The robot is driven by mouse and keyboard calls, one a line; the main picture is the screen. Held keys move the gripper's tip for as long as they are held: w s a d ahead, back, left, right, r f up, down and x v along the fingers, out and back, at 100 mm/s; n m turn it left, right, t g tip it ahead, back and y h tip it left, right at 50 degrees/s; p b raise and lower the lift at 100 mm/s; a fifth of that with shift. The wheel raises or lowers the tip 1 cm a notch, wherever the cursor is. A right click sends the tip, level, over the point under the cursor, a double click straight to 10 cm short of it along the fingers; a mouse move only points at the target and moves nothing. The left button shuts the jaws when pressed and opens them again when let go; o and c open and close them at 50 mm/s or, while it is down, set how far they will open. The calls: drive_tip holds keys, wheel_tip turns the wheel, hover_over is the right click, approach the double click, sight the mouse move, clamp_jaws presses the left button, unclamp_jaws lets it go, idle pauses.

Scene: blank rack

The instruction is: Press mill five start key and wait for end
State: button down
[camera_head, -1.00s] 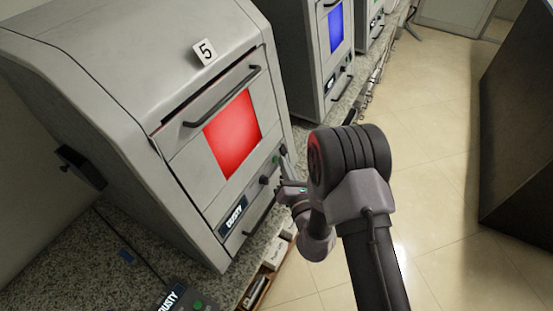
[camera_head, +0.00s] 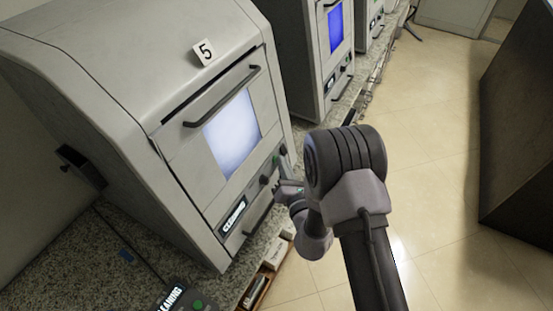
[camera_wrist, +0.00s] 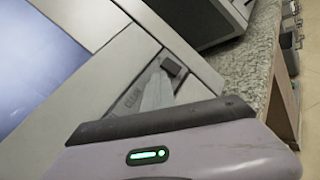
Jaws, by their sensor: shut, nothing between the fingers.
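Mill five (camera_head: 120,75) is the grey machine at left in the head view, marked with a "5" label (camera_head: 204,52). Its door window (camera_head: 232,135) glows pale white, and its front display (camera_head: 234,215) appears to read "CLEANING". A green key (camera_head: 276,160) sits on its front panel at the lower right. My gripper (camera_head: 282,188) is shut and empty, close to that panel. In the wrist view a dark square key (camera_wrist: 174,67) stands beside the word "CLEAN". My gripper's pale fingers (camera_wrist: 156,90) point toward that key; whether they touch it I cannot tell.
A small box with a green button (camera_head: 197,304) and a similar display stands at the bottom edge. Another machine with a blue window (camera_head: 335,28) stands farther along the speckled counter (camera_head: 70,250). The tiled floor at right is clear up to a dark block (camera_head: 520,150).

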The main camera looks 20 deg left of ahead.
drive_tip(key=shift+d+r, duration=0.2)
drive_tip(key=shift+d, duration=0.6)
drive_tip(key=shift+s+d+r+b, duration=0.1)
drive_tip(key=shift+d+r, duration=0.1)
drive_tip(key=shift+d, duration=0.6)
drive_tip(key=shift+s+d+r+b, duration=0.1)
drive_tip(key=shift+d+r, duration=0.05)
drive_tip(key=shift+d, duration=0.65)
drive_tip(key=shift+s+d+r+b, duration=0.1)
drive_tip(key=shift+d+r, duration=0.1)
drive_tip(key=shift+d, duration=0.6)
